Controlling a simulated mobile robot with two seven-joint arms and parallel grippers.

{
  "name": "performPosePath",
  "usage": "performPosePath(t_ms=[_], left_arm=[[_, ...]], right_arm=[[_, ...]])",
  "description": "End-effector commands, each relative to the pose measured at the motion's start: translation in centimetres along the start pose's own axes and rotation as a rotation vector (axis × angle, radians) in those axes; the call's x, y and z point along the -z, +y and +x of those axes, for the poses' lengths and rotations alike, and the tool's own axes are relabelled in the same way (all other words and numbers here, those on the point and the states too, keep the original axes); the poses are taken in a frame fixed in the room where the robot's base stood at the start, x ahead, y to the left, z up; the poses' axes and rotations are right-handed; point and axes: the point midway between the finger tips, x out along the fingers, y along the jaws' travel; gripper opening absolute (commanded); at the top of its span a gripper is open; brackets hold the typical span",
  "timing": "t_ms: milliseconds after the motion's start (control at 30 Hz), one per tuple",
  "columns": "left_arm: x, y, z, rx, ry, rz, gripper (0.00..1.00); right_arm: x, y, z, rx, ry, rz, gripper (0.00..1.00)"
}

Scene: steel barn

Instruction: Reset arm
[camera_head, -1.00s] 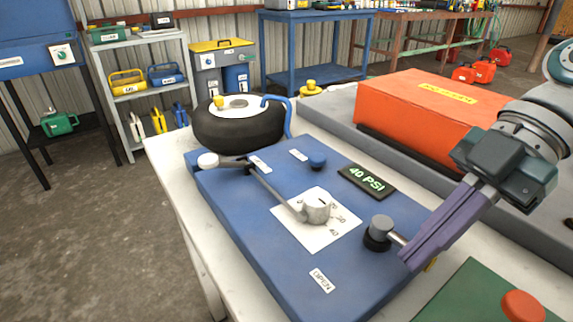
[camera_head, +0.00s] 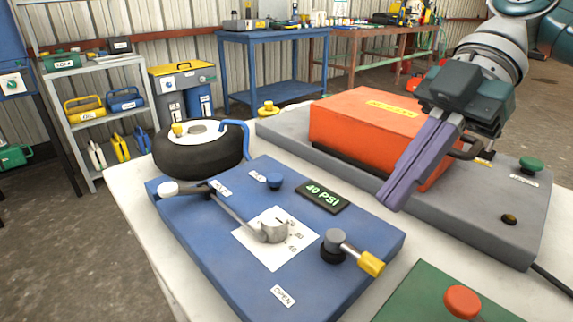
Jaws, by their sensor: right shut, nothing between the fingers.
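My right gripper (camera_head: 388,200) comes in from the upper right, with its long purple fingers pointing down and to the left. It is shut and empty. It hangs above the gap between the blue panel (camera_head: 215,262) and the orange box (camera_head: 350,115), covering part of the box. On the panel, a grey valve with a yellow-tipped handle (camera_head: 370,262) is in full view, apart from the fingers. My left gripper is not in the picture.
The panel also carries a "40 PSI" display (camera_head: 323,197), a dial with a lever (camera_head: 268,228) and a blue knob (camera_head: 275,180). A black tire (camera_head: 200,152) stands behind it. A green board with a red button (camera_head: 463,302) is at the front right.

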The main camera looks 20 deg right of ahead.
Motion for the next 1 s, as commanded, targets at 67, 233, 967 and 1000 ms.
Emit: performPosePath(t_ms=[67, 233, 967, 1000], left_arm=[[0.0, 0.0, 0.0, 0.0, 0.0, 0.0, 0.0], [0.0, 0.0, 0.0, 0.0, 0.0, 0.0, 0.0], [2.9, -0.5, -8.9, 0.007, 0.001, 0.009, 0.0], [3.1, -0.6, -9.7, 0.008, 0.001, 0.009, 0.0]], right_arm=[[0.0, 0.0, -0.2, -0.001, 0.0, 0.0, 0.0], [0.0, 0.0, -0.3, 0.0, 0.0, 0.0, 0.0], [3.6, -7.7, 7.6, -0.111, -0.35, 0.523, 0.0], [4.2, -8.3, 7.6, -0.163, -0.368, 0.589, 0.0]])
